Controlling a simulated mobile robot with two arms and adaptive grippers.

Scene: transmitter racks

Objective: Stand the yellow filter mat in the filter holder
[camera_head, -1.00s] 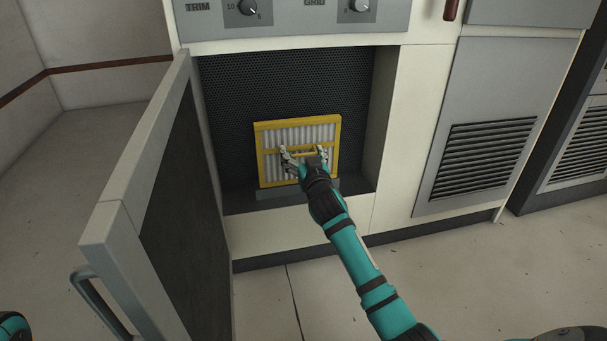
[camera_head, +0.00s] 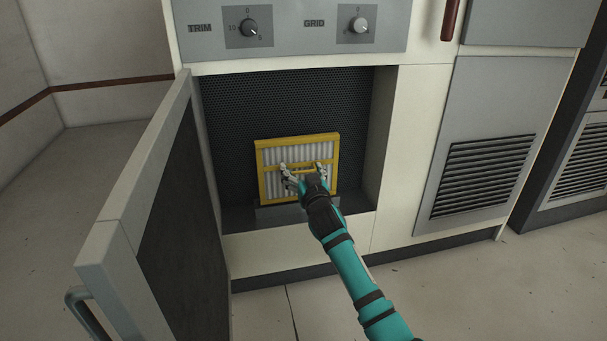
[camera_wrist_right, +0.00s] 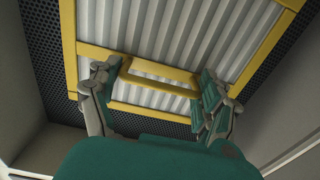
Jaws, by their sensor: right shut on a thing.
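The yellow filter mat (camera_head: 273,153) has a yellow frame around pale pleats and is inside the open recess, upright with a slight tilt. Its lower edge is at the grey filter holder (camera_head: 268,215) on the recess floor; I cannot tell how deep it sits. My right gripper (camera_head: 306,172) is at the front of the mat, shut on its yellow handle bar. In the right wrist view the bar (camera_wrist_right: 158,78) runs between the two fingers, with the pleats (camera_wrist_right: 170,30) behind. My left gripper is not in view.
The recess has a dark mesh back wall (camera_head: 290,98) with free room above the mat. An open door (camera_head: 140,185) with a grey handle stands to the left. A knob panel (camera_head: 290,30) is above. A louvred panel (camera_head: 487,165) is to the right.

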